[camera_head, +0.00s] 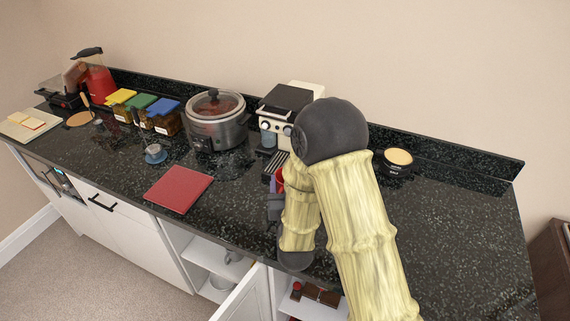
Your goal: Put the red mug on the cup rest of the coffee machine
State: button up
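The coffee machine (274,138), cream and black, stands against the back wall near the middle of the counter, partly hidden by my arm. Its dark slatted cup rest (269,166) shows low at its front. A small red patch, seemingly the red mug (280,177), shows between the cup rest and my arm; most of it is hidden. My gripper (273,196) is a dark shape at the arm's end, right by the red patch and in front of the machine. My arm covers the fingers, so I cannot tell whether they are shut or whether the mug touches the cup rest.
A slow cooker (215,125) stands left of the machine. A small dark bowl (397,160) is right of my arm. An open cabinet door (245,297) juts out below.

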jog(key=shift+r, duration=0.1)
jog(key=w+a+p, duration=0.2)
jog(key=w+p, duration=0.4)
jog(key=w, duration=1.1)
jog(key=shift+a, duration=0.1)
jog(key=f+p, duration=0.1)
jog(key=w+f+p, duration=0.1)
jog(key=f, duration=0.1)
jog(key=shift+f, duration=0.1)
jog(key=shift+s+f, duration=0.1)
jog(key=shift+f, duration=0.05)
